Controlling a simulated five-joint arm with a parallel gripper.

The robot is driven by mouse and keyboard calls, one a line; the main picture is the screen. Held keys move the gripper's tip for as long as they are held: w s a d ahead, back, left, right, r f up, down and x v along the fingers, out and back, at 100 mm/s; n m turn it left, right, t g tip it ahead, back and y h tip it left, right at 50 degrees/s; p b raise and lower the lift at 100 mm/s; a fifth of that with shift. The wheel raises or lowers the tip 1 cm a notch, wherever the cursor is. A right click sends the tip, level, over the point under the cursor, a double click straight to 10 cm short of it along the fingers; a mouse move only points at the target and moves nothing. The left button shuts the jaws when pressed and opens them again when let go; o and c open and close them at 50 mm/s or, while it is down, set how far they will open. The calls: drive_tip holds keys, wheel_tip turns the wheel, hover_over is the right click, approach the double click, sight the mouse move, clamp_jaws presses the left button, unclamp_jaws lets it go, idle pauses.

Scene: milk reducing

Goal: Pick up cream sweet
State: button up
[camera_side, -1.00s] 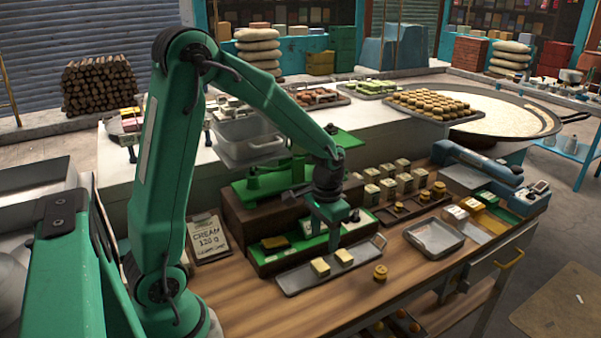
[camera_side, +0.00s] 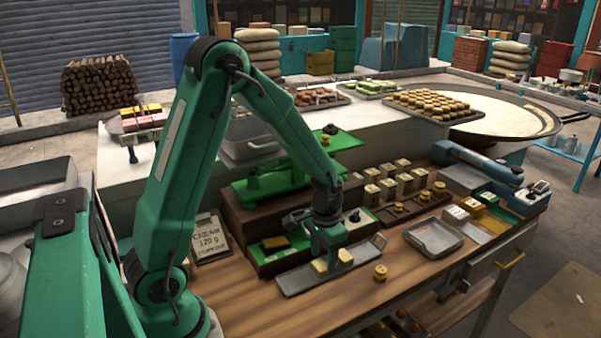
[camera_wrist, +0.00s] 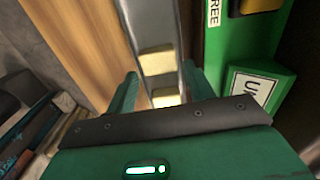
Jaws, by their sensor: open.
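Two cream sweets, pale yellow blocks, sit on a small metal tray (camera_side: 296,281) on the wooden counter. In the side view the left cream sweet (camera_side: 319,267) and the right cream sweet (camera_side: 346,257) show just under my gripper (camera_side: 331,256). In the wrist view one sweet (camera_wrist: 156,61) lies on the tray beyond my fingers. The other sweet (camera_wrist: 166,98) is between my two open fingers, partly hidden by the gripper body. My gripper points down over the tray and is empty. I cannot tell whether a finger touches a sweet.
A green balance (camera_side: 270,187) and a green-topped box (camera_side: 272,262) stand close behind the tray. An empty metal tray (camera_side: 434,238) lies further right. The front counter is clear.

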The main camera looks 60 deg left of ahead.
drive_tip(key=shift+f, duration=0.8)
drive_tip(key=shift+c, duration=0.4)
drive_tip(key=c, duration=0.7)
